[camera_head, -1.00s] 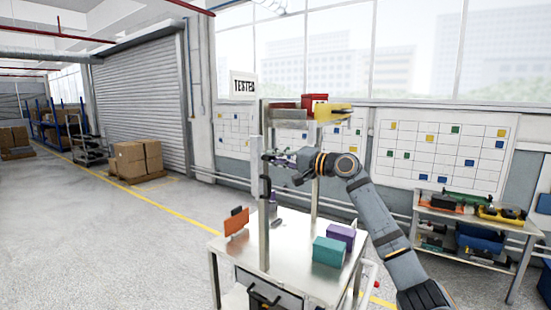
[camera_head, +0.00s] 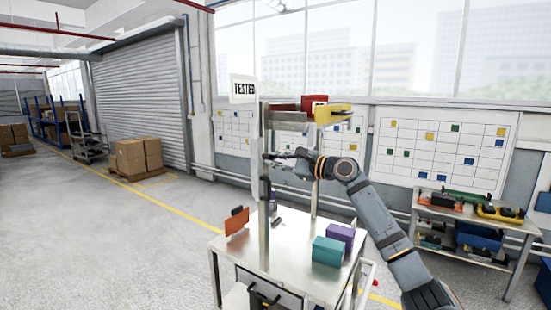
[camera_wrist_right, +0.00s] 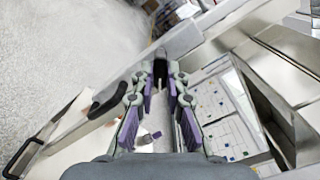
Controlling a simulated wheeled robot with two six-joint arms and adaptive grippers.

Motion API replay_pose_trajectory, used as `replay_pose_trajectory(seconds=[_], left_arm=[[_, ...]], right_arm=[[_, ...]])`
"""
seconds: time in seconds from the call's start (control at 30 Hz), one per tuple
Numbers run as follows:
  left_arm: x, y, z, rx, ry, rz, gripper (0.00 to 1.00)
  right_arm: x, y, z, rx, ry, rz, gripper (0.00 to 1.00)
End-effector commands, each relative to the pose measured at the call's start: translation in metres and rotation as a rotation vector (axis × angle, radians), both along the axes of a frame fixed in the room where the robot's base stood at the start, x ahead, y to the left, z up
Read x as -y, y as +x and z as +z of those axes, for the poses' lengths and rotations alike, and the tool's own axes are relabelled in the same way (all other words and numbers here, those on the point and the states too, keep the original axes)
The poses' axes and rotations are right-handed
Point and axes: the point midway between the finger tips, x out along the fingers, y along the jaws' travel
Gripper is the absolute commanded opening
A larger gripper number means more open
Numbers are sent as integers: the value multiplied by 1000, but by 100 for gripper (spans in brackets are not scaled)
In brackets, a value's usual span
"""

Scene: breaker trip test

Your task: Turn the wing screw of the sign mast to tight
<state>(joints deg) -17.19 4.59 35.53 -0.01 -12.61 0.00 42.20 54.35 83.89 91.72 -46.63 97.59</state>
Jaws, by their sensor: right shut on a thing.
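The white TESTED sign (camera_head: 243,88) sits at the top of the upright metal mast (camera_head: 264,225) on the bench. My right gripper (camera_head: 270,157) is at the mast's upper part, its arm reaching in from the right. In the right wrist view the gripper (camera_wrist_right: 161,80) has its fingertips closed around a small dark piece, apparently the wing screw (camera_wrist_right: 160,54). The fingers hide most of the screw, so its angle cannot be read. My left gripper is out of view.
The metal bench (camera_head: 285,270) carries a teal box (camera_head: 328,251), a purple box (camera_head: 341,236) and an orange piece (camera_head: 236,222). A tool shelf (camera_head: 470,220) stands at right.

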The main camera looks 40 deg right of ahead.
Motion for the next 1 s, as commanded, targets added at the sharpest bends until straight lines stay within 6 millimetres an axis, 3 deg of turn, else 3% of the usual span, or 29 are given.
replay_pose_trajectory(seconds=[0.6,1.0], left_arm=[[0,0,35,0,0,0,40],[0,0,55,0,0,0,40]], right_arm=[[-1,0,1,-224,531,0,0],[-1,0,-1,-321,765,0,0]])
